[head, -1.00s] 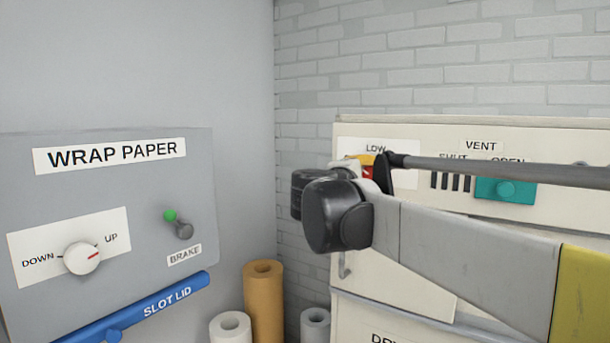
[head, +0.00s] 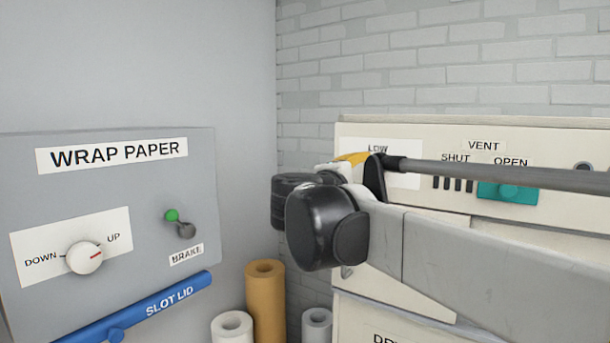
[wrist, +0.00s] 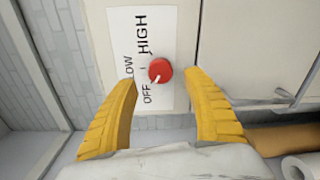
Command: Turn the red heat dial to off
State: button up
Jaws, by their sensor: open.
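The red heat dial (wrist: 160,70) sits on a white label plate (wrist: 140,25) marked HIGH, LOW and OFF in the wrist view. A pale mark shows on the dial's lower-left side, but I cannot tell exactly which setting it points to. My gripper (wrist: 161,76) is open, its two yellow fingers at the left and right of the dial in the picture, with visible gaps and no clear contact.
The VENT control with its teal slider (head: 508,193) is right of the dial plate, behind my arm. The grey WRAP PAPER panel (head: 120,190) stands left, with its blue slot lid bar (head: 170,297). Paper rolls (head: 265,300) stand between the units.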

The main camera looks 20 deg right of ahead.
jog(key=v, duration=0.6)
jog(key=shift+s+a, duration=0.25)
jog(key=shift+a, duration=0.05)
